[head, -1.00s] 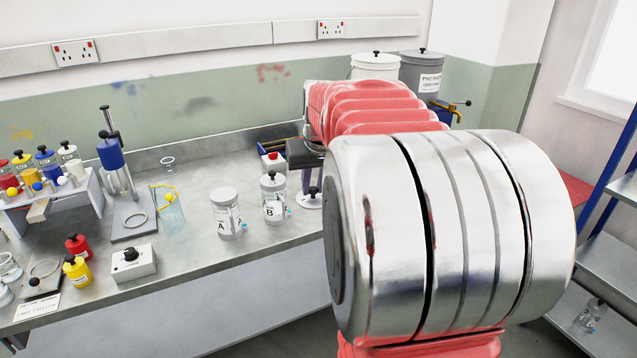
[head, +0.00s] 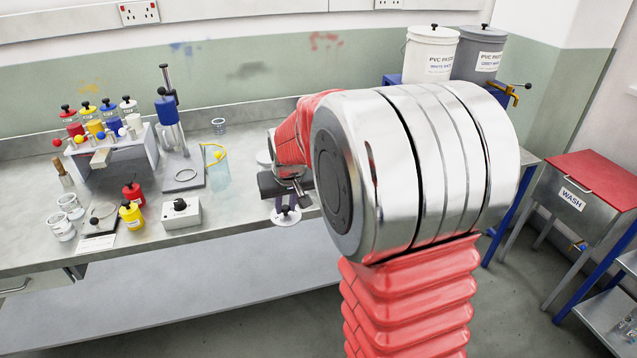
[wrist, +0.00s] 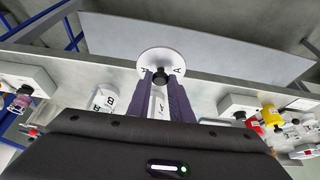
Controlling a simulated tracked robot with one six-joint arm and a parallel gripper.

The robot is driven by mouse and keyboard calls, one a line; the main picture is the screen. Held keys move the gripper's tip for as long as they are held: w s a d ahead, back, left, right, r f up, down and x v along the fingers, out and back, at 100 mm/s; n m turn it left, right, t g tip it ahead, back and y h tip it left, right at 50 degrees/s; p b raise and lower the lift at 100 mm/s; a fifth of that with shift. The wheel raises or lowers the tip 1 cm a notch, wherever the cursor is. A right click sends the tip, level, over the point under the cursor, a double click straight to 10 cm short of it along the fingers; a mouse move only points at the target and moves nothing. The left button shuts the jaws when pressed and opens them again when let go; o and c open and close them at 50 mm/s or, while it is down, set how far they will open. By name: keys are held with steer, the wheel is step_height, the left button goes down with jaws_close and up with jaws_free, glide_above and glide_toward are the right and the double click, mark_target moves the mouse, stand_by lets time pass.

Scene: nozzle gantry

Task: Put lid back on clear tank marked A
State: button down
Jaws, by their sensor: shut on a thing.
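My gripper (wrist: 161,80) is shut on the black knob of a white round lid (wrist: 160,60), which bears the letter A in the wrist view. In the head view my gripper (head: 286,186) holds the lid (head: 286,215) at the bench's front edge, its knob upward. In the wrist view a clear tank (wrist: 158,104) shows partly between my fingers; its letter is hidden. The clear tank marked B (wrist: 104,100) stands to its left. In the head view my arm hides most of both tanks; a pale rim (head: 264,158) shows just left of it.
A grey box with a black knob (head: 180,214), a yellow bottle (head: 131,215) and a red bottle (head: 133,193) stand left of my gripper. Open floor lies in front of the bench.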

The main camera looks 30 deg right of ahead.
steer(key=a+f+n, duration=0.1)
steer(key=a+f, duration=0.2)
steer(key=a, duration=0.4)
steer(key=a+f+n+y, duration=0.1)
steer(key=a+f, duration=0.3)
steer(key=a, duration=0.4)
steer(key=shift+a+f+n, duration=0.2)
steer(key=shift+f+n, duration=0.05)
steer(key=shift+n, duration=0.25)
steer(key=shift+d, duration=0.1)
